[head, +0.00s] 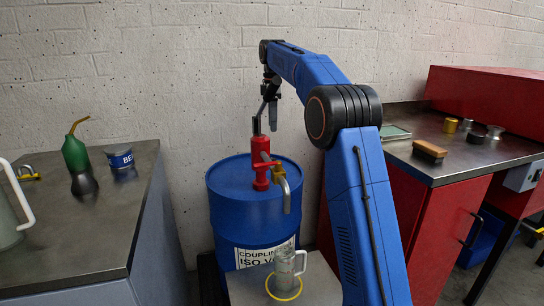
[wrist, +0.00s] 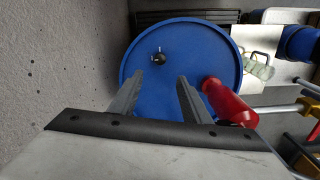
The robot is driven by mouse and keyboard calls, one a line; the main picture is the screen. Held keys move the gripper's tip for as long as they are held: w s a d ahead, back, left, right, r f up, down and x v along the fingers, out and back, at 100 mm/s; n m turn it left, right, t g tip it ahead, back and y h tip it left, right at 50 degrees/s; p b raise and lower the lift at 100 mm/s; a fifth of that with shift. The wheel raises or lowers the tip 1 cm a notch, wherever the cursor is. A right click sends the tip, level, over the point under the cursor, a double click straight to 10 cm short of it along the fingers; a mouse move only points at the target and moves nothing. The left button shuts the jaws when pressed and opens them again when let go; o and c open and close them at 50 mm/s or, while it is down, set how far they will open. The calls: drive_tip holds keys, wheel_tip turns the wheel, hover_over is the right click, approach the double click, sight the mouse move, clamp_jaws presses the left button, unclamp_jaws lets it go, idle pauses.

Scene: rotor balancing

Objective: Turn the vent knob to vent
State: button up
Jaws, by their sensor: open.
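In the wrist view the vent knob (wrist: 159,58) is a small black round knob on the blue drum's lid (wrist: 200,45), with small pale marks beside it. I cannot read which mark it points to. In the head view I cannot make the knob out on the drum (head: 225,215). My gripper (wrist: 160,78) is open and empty, with its two grey fingers spread apart and pointing down toward the lid. In the head view my gripper (head: 273,118) hangs above the drum, clear of the lid. In the wrist picture the knob shows just beyond the fingertips, between their lines.
A red hand pump (head: 260,160) with a spout stands on the drum, close to my gripper; its red body (wrist: 228,102) shows right of the fingers. A clear jug (head: 286,268) stands before the drum. Benches flank it left (head: 70,240) and right (head: 450,160); the wall is behind.

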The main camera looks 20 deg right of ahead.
sight(273, 159)
wheel_tip(273, 159, down, 15)
drive_tip(key=shift+r, duration=0.1)
idle(0.4)
drive_tip(key=c, duration=1)
